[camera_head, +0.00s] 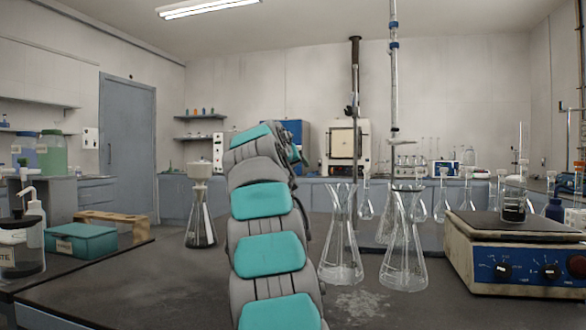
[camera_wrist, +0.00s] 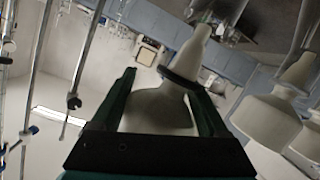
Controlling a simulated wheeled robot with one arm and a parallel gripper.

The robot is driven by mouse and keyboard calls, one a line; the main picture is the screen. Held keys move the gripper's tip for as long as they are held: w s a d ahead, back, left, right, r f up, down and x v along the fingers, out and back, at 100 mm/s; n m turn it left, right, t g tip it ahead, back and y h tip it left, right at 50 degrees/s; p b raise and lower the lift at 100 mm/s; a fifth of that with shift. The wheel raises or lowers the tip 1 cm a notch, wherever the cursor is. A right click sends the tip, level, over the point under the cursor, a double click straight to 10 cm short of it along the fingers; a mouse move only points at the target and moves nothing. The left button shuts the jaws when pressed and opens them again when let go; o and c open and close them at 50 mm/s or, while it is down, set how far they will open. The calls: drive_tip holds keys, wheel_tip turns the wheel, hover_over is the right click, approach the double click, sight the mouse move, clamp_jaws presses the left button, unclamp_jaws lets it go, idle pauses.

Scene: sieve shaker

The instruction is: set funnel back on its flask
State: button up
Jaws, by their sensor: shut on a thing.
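My gripper (camera_wrist: 162,82) is shut on a white funnel (camera_wrist: 158,112) in the wrist view. The funnel's wide body lies between the two dark green fingers. A dark ring circles its narrower neck, and the pale stem points away to the upper right. In the head view my arm hides the gripper and the held funnel. A conical flask (camera_head: 201,228) with dark contents stands left of my arm, with a white funnel on top (camera_head: 199,172). Two clear, empty-looking glass vessels (camera_head: 340,245) (camera_head: 404,250) stand right of my arm. I cannot tell which flask is the held funnel's own.
More white funnel-like shapes (camera_wrist: 268,118) lie close at the right of the wrist view. A blue-fronted instrument (camera_head: 520,262) stands at the right with a beaker on it. A teal box (camera_head: 80,241) and a dark-bottomed jar (camera_head: 20,250) stand at the left.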

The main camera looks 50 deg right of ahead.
drive_tip(key=shift+f, duration=0.2)
drive_tip(key=shift+f+b, duration=0.35)
drive_tip(key=shift+b, duration=0.15)
drive_tip(key=shift+f+b, duration=1.5)
drive_tip(key=shift+f, duration=0.3)
idle(1.5)
drive_tip(key=o, duration=1.4)
drive_tip(key=shift+b+v, duration=1)
drive_tip(key=shift+v, duration=3)
